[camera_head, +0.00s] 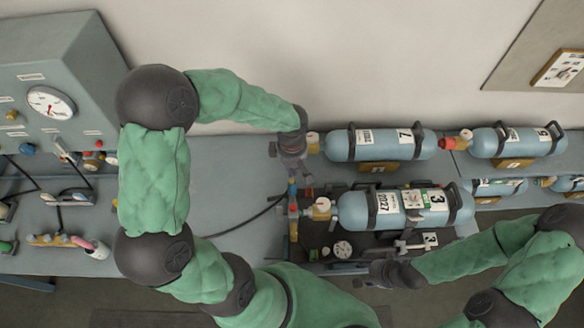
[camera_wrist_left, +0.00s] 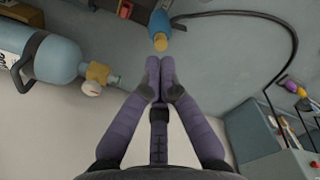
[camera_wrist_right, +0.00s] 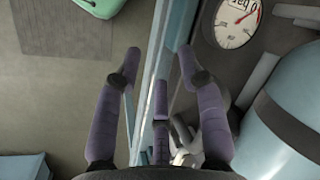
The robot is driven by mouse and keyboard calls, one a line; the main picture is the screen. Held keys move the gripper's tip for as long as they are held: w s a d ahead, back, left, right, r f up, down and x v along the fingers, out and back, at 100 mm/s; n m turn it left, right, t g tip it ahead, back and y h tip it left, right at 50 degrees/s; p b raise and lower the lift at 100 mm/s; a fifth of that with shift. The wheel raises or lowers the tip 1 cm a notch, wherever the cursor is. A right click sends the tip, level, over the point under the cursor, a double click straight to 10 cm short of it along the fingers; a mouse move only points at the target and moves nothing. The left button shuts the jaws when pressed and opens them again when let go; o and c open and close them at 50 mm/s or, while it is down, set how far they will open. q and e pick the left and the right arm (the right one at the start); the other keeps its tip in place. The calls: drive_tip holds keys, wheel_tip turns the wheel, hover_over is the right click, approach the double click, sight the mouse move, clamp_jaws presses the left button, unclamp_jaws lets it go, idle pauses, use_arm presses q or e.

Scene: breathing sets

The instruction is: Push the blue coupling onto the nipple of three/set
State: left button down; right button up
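The set marked 3 has a blue-grey cylinder (camera_head: 405,208) lying on its side, with a valve (camera_head: 321,208) at its left end. The blue coupling (camera_head: 292,188) is left of that valve, on a black hose (camera_head: 250,220). In the left wrist view the coupling (camera_wrist_left: 160,24) has a brass-coloured end facing my left gripper (camera_wrist_left: 160,62). That gripper's fingertips are together, just short of this end, with nothing visible between them. My right gripper (camera_wrist_right: 159,58) is open and empty, below the cylinder near the bench's front edge. I cannot make out the nipple clearly.
The cylinder marked 7 (camera_head: 380,145) lies behind set 3, and more cylinders (camera_head: 515,142) lie to the right. A pressure gauge (camera_head: 343,249) sits before set 3. A grey panel with a dial (camera_head: 51,103) stands at the left. Bare bench (camera_head: 235,180) shows left of the sets.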

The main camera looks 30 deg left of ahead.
sight(292, 184)
use_arm(q)
drive_tip(key=shift+f+b, duration=1.25)
drive_tip(key=shift+f, duration=1.25)
drive_tip(key=shift+f+b, duration=0.35)
drive_tip(key=shift+b, duration=0.15)
drive_tip(key=shift+s+d+f+b, duration=0.1)
drive_tip(key=shift+s+f+b, duration=0.15)
drive_tip(key=shift+b, duration=0.05)
drive_tip(key=shift+r, duration=0.15)
drive_tip(key=shift+w+r+p, duration=0.15)
drive_tip(key=shift+r+p, duration=0.75)
drive_tip(key=shift+r, duration=0.45)
drive_tip(key=shift+w+r, duration=0.1)
drive_tip(key=shift+r, duration=0.45)
wheel_tip(292, 184, up, 11)
